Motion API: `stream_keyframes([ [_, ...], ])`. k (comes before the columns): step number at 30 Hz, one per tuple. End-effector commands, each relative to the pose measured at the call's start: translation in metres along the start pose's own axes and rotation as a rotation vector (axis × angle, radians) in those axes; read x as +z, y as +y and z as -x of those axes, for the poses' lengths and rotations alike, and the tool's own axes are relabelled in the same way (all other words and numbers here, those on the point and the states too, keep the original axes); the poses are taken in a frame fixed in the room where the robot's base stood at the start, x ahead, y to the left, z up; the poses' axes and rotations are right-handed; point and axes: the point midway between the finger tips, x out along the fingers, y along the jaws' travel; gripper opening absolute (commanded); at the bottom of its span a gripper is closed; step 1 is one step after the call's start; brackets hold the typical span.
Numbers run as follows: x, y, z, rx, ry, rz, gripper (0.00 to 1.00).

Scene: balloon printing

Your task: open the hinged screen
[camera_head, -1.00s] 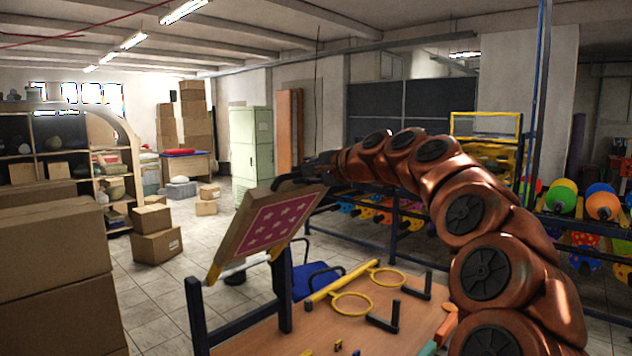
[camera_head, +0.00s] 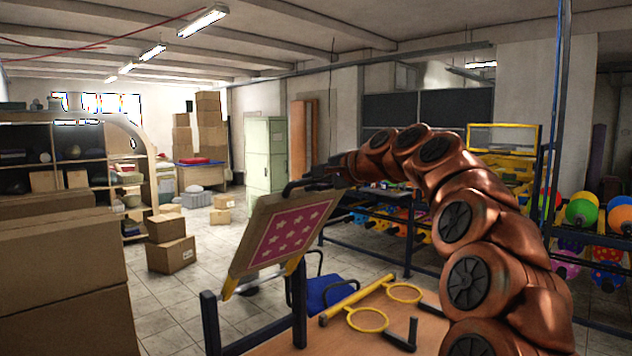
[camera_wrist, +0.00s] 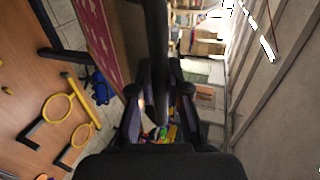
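The hinged screen (camera_head: 292,233) is a wooden-framed panel with a pink, star-patterned face. It stands tilted up on yellow hinge arms above a dark blue frame (camera_head: 300,310) at the table's left end. A dark handle (camera_head: 297,187) is on its top edge. My gripper (camera_head: 318,180) is at that handle. In the wrist view, the dark handle bar (camera_wrist: 158,60) lies between my two fingers (camera_wrist: 158,95), which look closed against it. The screen's pink face (camera_wrist: 95,25) shows left of them. The exact finger contact is partly hidden.
The wooden table (camera_head: 300,342) carries a yellow bar with two yellow rings (camera_head: 367,319) and dark posts. A blue chair (camera_head: 328,290) stands behind it. Cardboard boxes (camera_head: 60,260) are at the left. A rack with coloured balloons (camera_head: 585,212) stands at the right.

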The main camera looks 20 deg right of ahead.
Motion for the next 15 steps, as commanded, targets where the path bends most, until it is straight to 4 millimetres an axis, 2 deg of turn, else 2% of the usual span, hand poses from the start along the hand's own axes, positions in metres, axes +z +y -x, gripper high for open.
stream_keyframes([
  [1, 0.0001, 0.0002, -0.0002, 0.0, 0.0, 0.0, 0.23],
  [6, 0.0001, 0.0003, -0.0003, 0.001, -0.001, 0.0, 0.41],
  [15, 0.0001, 0.0005, -0.0004, 0.001, -0.001, 0.0, 0.41],
])
